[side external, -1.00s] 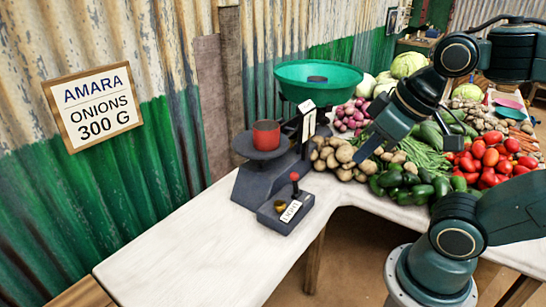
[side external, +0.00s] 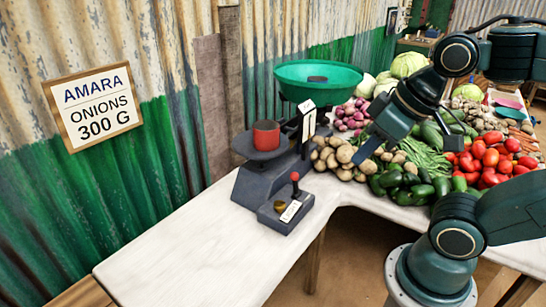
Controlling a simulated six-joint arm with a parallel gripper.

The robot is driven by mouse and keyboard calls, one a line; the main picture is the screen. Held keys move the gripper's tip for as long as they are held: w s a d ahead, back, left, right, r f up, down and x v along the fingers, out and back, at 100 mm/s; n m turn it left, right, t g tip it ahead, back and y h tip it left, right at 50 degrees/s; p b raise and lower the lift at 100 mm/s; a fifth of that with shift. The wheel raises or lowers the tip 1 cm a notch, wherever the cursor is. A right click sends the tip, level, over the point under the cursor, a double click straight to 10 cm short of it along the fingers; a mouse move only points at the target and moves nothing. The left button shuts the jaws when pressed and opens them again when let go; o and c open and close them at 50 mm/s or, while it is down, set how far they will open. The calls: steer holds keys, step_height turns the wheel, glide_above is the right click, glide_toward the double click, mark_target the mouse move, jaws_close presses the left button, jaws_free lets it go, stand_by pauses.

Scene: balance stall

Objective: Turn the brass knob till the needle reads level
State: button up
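The brass knob (side external: 280,207) sits on a dark low box in front of the balance scale (side external: 268,187). A small white label (side external: 290,211) is beside it; I cannot read its lettering. A red-topped lever (side external: 295,178) stands upright on the same box. The white dial plate (side external: 307,124) is seen almost edge-on, so the needle's reading cannot be made out. My gripper (side external: 366,154) hangs above the vegetables, right of the scale and apart from the knob. Its fingers overlap in this view, so their opening is unclear.
A red weight (side external: 266,135) rests on the scale's near plate. The green pan (side external: 318,76) holds a small dark object. The white table (side external: 195,250) is clear at front left.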

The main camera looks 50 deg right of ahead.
steer(key=o, duration=0.7)
steer(key=shift+w, duration=0.25)
steer(key=shift+o, duration=0.9)
steer(key=shift+w+d+r+n, duration=0.1)
steer(key=shift+w+n, duration=0.2)
steer(key=n+g, duration=0.6)
steer(key=n, duration=1.1)
glide_above(280, 203)
step_height(280, 203, down, 19)
step_height(280, 203, down, 14)
steer(key=shift+r, duration=0.1)
